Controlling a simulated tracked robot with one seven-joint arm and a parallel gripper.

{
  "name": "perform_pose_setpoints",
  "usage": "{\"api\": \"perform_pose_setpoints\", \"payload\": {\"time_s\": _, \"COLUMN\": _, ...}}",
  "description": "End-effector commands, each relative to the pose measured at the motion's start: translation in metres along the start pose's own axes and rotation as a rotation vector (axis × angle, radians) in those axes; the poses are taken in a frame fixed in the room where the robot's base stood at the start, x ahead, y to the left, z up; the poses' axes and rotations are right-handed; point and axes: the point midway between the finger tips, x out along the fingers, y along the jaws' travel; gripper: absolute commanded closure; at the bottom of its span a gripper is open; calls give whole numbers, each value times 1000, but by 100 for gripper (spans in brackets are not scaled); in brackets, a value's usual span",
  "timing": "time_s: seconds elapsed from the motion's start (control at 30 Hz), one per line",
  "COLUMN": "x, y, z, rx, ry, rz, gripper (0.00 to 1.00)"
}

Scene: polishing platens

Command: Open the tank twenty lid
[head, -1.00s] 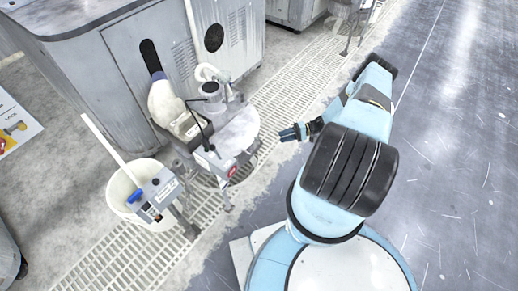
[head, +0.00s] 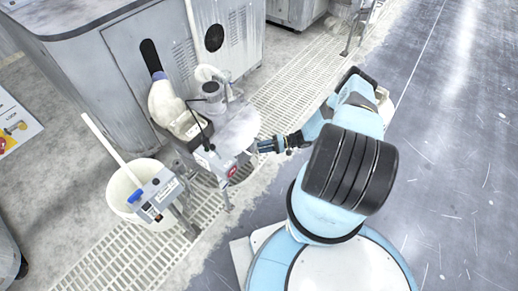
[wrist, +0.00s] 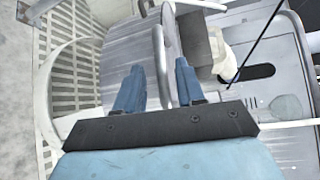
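A round grey metal tank lid (head: 238,130) is at the middle of the head view, beside a large grey cabinet. A grey tank with clutter on and around it stands under it. My gripper (head: 264,146) is at the right edge of the lid, reaching in from the right. In the wrist view the brushed metal lid (wrist: 115,65) fills the left middle. My gripper (wrist: 158,68) has two blue fingers apart, and a thin curved grey bar (wrist: 161,62) shows between them. I cannot tell whether the fingers touch the bar. No tank number is readable.
A white bucket (head: 128,215) with a stick stands at the lower left, next to a small control box (head: 158,190). A white jug (head: 165,103) is behind the lid at left. A grating runs along the floor. The floor at right is clear.

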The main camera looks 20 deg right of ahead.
Motion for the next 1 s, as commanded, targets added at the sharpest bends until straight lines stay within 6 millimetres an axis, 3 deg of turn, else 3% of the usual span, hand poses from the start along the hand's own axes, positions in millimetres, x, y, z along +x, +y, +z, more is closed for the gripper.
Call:
{"api": "perform_pose_setpoints", "payload": {"time_s": 0.23, "x": 27, "y": 0, "z": 0, "rx": 0, "ry": -1, "rz": 0, "gripper": 62}}
{"api": "perform_pose_setpoints", "payload": {"time_s": 0.63, "x": 32, "y": 0, "z": 0, "rx": 0, "ry": 0, "rz": 0, "gripper": 62}}
{"api": "perform_pose_setpoints", "payload": {"time_s": 1.0, "x": 32, "y": 0, "z": 0, "rx": 0, "ry": 0, "rz": 1, "gripper": 97}}
